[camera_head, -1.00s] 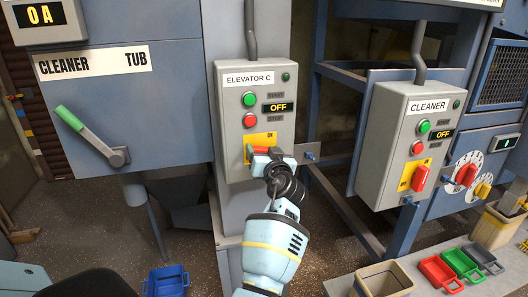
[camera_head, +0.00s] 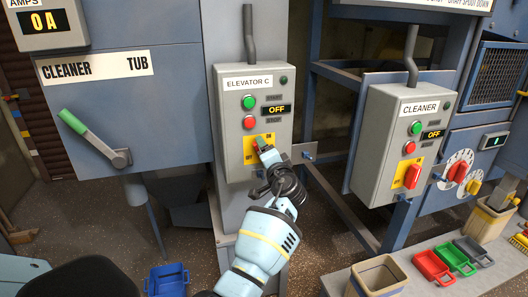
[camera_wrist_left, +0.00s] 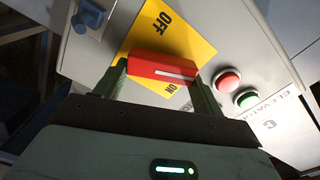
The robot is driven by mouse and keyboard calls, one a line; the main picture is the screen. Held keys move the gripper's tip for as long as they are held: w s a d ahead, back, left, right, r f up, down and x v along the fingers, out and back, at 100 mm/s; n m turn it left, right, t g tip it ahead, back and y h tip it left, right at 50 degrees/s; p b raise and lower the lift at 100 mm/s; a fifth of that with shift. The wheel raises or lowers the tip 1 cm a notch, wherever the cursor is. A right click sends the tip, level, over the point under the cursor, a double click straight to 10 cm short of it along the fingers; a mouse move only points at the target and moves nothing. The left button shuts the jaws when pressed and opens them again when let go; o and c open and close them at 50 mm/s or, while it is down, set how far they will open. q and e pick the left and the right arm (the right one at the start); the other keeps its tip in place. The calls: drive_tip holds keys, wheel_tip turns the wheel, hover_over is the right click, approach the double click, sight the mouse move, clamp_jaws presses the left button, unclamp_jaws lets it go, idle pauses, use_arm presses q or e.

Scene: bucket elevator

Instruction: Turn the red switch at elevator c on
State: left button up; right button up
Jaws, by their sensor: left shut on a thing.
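The grey elevator C box (camera_head: 231,127) is in the middle of the head view, with its display (camera_head: 277,110) reading OFF. Its red switch (camera_wrist_left: 165,67) sits on a yellow plate (camera_wrist_left: 204,47) marked OFF and ON, seen in the left wrist view. My left gripper (camera_head: 262,150) is shut on the switch, one finger on each side of it. In the left wrist view, the gripper (camera_wrist_left: 160,82) has the switch between its fingertips, and the switch's white line points right. In the head view the gripper hides much of the switch. My right gripper is not in view.
The cleaner box (camera_head: 394,130), with a similar red switch (camera_head: 412,176), stands to the right. A green-handled lever (camera_head: 88,135) is on the cleaner tub at left. Small bins (camera_head: 432,266) stand on a ledge at lower right. A blue bin (camera_head: 167,281) is on the floor.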

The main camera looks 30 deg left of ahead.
use_arm(q)
drive_tip(key=m+p, duration=0.1)
drive_tip(key=m, duration=0.3)
drive_tip(key=shift+m, duration=0.3)
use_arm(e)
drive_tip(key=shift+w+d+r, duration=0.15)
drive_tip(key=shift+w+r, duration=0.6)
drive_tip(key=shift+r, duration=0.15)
use_arm(q)
drive_tip(key=o, duration=0.8)
drive_tip(key=shift+f, duration=0.1)
drive_tip(key=shift+o, duration=0.9)
drive_tip(key=shift+f, duration=0.1)
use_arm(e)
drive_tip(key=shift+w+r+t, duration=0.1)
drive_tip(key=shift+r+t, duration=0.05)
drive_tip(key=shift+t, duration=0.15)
use_arm(q)
drive_tip(key=v, duration=0.7)
drive_tip(key=shift+s+d, duration=0.2)
drive_tip(key=shift+d, duration=0.1)
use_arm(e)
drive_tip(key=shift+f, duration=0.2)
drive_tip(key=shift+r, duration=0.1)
